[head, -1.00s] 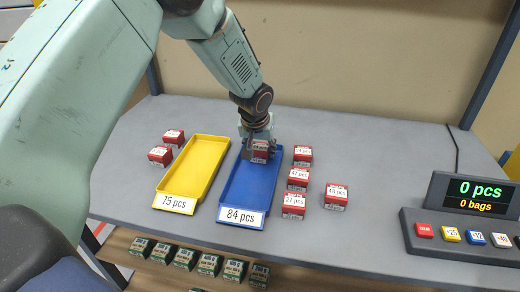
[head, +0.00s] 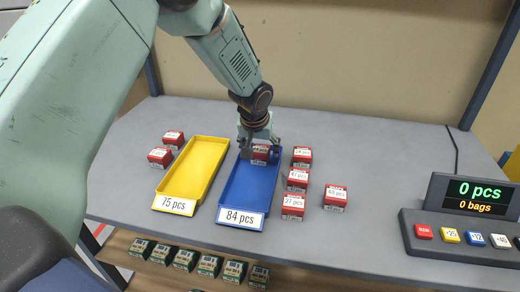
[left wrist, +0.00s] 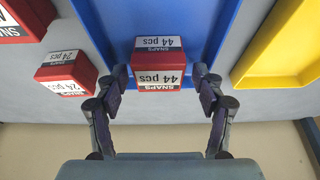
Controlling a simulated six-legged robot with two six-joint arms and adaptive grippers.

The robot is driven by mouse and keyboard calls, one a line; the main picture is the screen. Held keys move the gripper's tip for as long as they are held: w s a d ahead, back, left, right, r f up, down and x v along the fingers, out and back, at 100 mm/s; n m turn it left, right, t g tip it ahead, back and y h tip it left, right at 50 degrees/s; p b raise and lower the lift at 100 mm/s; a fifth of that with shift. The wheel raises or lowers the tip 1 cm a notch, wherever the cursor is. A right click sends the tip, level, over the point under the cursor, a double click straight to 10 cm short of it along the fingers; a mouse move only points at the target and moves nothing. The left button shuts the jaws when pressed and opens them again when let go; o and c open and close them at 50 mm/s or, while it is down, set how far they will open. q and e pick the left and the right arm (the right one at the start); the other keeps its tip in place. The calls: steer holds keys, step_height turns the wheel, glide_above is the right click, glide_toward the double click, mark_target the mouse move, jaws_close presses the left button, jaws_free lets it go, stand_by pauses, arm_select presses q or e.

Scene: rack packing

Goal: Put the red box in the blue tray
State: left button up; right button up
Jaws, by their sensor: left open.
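The red box marked 44 pcs (head: 261,153) sits in the far end of the blue tray (head: 232,205), which is labelled 84 pcs. My left gripper (head: 260,152) is over that end of the tray, with its fingers on either side of the box. In the left wrist view the gripper (left wrist: 160,78) is open. The red box (left wrist: 160,75) stands between the fingertips with a gap on each side, inside the blue tray (left wrist: 222,40). My right gripper is in neither view.
A yellow tray (head: 184,180) labelled 75 pcs lies left of the blue one, with two red boxes (head: 160,158) beyond it. Several red boxes (head: 293,207) stand right of the blue tray. A counter with buttons (head: 465,240) is at the right. Green boxes (head: 185,258) stand below the front edge.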

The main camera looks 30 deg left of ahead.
arm_select(q)
steer(key=p+v, duration=0.1)
steer(key=v, duration=1)
steer(key=shift+s+p, duration=0.2)
steer(key=shift+p, duration=0.15)
steer(key=shift+d+r, duration=0.1)
steer(key=shift+r, duration=0.05)
